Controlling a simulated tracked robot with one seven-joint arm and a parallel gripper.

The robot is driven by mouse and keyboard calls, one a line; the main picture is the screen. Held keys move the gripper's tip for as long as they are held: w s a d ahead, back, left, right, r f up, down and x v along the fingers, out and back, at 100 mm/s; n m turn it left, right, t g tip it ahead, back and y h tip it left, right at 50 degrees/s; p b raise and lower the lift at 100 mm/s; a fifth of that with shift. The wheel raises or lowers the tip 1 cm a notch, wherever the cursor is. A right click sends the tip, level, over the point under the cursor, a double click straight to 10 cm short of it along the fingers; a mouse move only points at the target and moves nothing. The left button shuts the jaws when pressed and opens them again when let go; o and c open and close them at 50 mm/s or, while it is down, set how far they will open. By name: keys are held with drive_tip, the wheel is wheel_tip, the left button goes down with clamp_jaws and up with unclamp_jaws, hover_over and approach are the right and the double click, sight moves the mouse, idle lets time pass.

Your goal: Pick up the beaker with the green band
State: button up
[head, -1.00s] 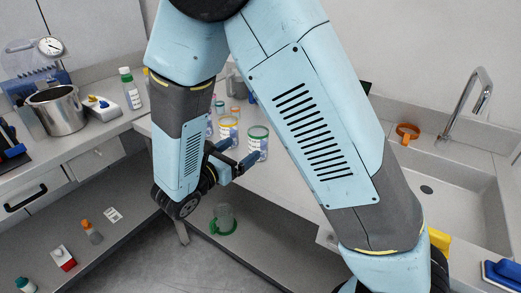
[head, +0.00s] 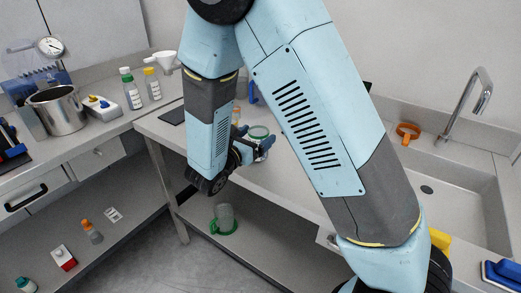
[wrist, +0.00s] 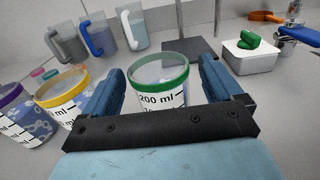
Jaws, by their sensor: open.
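The beaker with the green band (wrist: 159,82) is a clear cup with a green rim band and a "200 ml" mark. It stands upright on the bench. In the wrist view it is between the two blue fingers of my gripper (wrist: 160,70), which are open with a visible gap on each side. The black crossbar of my gripper hides its lower part.
In the wrist view, beakers with a yellow band (wrist: 62,82) and a purple band (wrist: 12,103) stand close on the left. Several handled jugs (wrist: 103,38) stand behind. A white box (wrist: 250,56) is at back right. A sink (head: 445,187) is right in the head view.

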sight(264, 130)
drive_tip(key=shift+x, duration=1.8)
drive_tip(key=shift+c, duration=0.2)
drive_tip(key=c, duration=1.5)
